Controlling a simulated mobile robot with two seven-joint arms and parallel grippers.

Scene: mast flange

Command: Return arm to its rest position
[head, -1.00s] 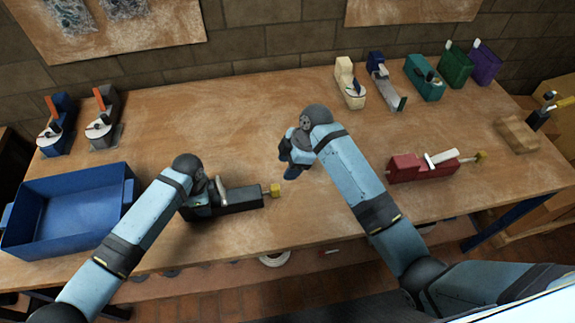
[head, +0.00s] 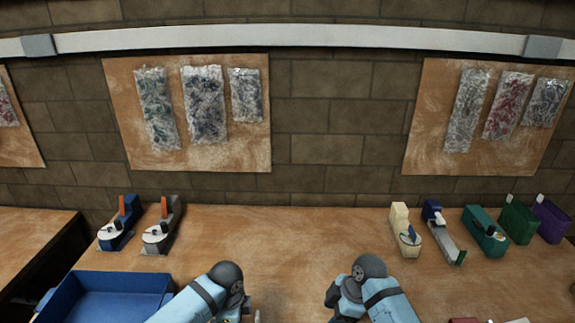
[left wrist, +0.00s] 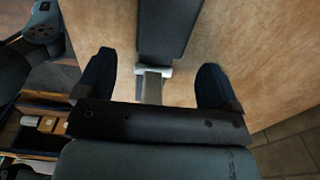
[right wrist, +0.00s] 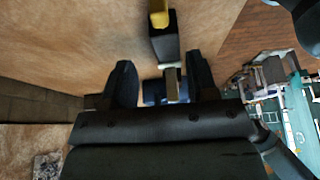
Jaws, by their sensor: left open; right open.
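My left wrist shows at the bottom of the head view, its fingers hidden or cut off. In the left wrist view my left gripper (left wrist: 156,80) is open, its two dark fingers apart. A dark tool (left wrist: 165,28) with a pale lever lies in line with the gap between them; I cannot tell whether they touch. My right gripper (right wrist: 160,85) is open in the right wrist view. A black block with a yellow end (right wrist: 162,30) lies beyond its fingers, and a grey and blue part shows between them.
A blue bin (head: 110,282) stands at the bottom left. Two tape dispensers, blue (head: 118,228) and grey (head: 162,230), stand behind it. A cream one (head: 404,228), a teal one (head: 484,231) and other holders line the right back edge. The brick wall rises behind; the table middle (head: 290,235) is clear.

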